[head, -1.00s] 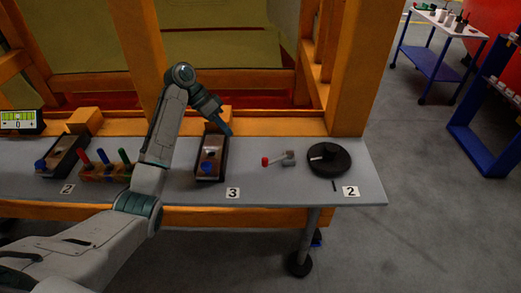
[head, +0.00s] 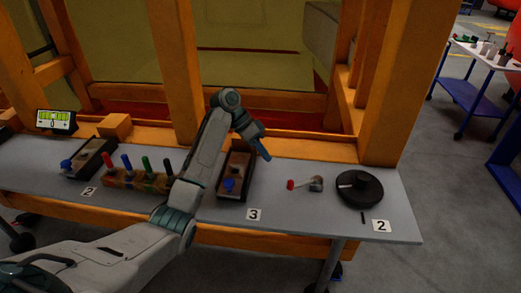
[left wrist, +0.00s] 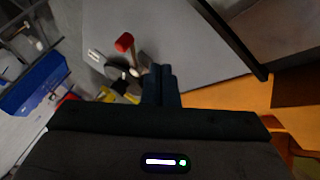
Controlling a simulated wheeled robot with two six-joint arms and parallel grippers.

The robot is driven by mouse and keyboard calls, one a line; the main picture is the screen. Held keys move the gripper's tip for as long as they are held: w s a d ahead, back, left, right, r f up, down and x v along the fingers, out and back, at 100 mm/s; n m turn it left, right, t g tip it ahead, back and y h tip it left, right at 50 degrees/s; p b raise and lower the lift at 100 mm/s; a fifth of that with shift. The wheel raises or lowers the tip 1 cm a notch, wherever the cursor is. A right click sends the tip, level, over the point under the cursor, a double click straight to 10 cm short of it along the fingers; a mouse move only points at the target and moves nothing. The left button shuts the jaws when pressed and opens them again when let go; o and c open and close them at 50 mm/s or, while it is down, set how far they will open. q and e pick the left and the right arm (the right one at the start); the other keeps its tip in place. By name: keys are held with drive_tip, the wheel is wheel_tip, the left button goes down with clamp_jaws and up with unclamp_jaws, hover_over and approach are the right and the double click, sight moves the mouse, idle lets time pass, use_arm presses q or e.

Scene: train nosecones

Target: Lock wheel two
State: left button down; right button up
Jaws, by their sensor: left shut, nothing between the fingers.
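A black round wheel (head: 360,189) lies flat on the right end of the grey table, beside a label "2" (head: 380,226). Left of it is a small grey piece with a red-knobbed lever (head: 292,185), apart from the wheel. My left gripper (head: 265,154) is shut and empty, above the table between the box by label "3" and the red knob. My right gripper is out of view.
A dark open box with a blue knob (head: 236,172) stands by label "3" (head: 254,215). Further left are a rack of coloured pegs (head: 135,178), another box (head: 88,158) and a small display (head: 56,121). An orange post (head: 385,90) rises behind the wheel.

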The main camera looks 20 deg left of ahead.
use_arm(q)
drive_tip(key=p+x, duration=0.1)
drive_tip(key=x, duration=0.4)
drive_tip(key=shift+d+p, duration=0.3)
drive_tip(key=shift+s+d+p, duration=0.95)
drive_tip(key=shift+s+d, duration=0.05)
drive_tip(key=shift+d, duration=0.25)
drive_tip(key=shift+s+d, duration=0.2)
drive_tip(key=shift+w, duration=0.1)
drive_tip(key=shift+f, duration=0.1)
